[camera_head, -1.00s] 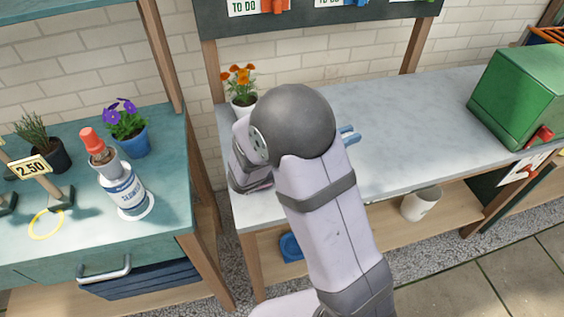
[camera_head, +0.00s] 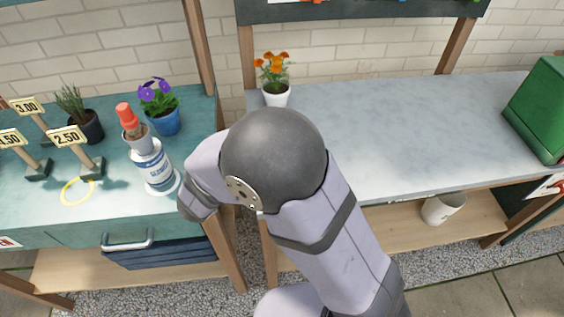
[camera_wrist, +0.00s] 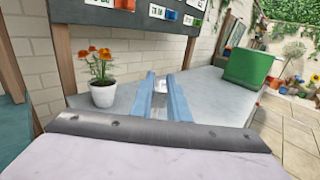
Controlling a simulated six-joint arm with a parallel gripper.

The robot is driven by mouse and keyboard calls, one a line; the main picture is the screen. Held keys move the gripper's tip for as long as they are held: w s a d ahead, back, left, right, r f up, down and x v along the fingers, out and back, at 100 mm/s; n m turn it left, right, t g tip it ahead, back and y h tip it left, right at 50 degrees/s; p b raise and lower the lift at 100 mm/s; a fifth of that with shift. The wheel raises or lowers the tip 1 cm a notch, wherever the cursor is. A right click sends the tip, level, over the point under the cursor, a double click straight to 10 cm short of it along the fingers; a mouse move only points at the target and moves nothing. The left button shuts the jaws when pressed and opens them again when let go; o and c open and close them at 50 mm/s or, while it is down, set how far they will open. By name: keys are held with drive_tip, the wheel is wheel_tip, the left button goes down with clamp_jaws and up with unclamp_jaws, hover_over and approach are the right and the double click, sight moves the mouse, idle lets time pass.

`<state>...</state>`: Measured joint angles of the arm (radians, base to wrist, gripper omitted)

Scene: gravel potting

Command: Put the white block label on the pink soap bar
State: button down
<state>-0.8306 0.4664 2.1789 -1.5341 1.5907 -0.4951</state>
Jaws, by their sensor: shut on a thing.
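My gripper (camera_wrist: 163,97) shows in the wrist view as two blue fingers close together. Between them, near the tips, is a small pale thing (camera_wrist: 160,84), held above the grey worktop; it may be the white block label, but it is too small to tell. In the head view my arm hides the fingers. I see no pink soap bar in either current view.
A grey worktop (camera_head: 400,130) lies mostly clear, with an orange flower pot (camera_head: 276,95) at its back left and a green box (camera_head: 540,110) at right.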

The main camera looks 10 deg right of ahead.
drive_tip(key=shift+f, duration=5)
drive_tip(key=shift+f+b, duration=0.15)
drive_tip(key=shift+b, duration=0.15)
drive_tip(key=c, duration=1.7)
unclamp_jaws()
drive_tip(key=shift+r, duration=0.2)
drive_tip(key=b+v, duration=0.1)
drive_tip(key=v, duration=1.1)
drive_tip(key=shift+b, duration=0.35)
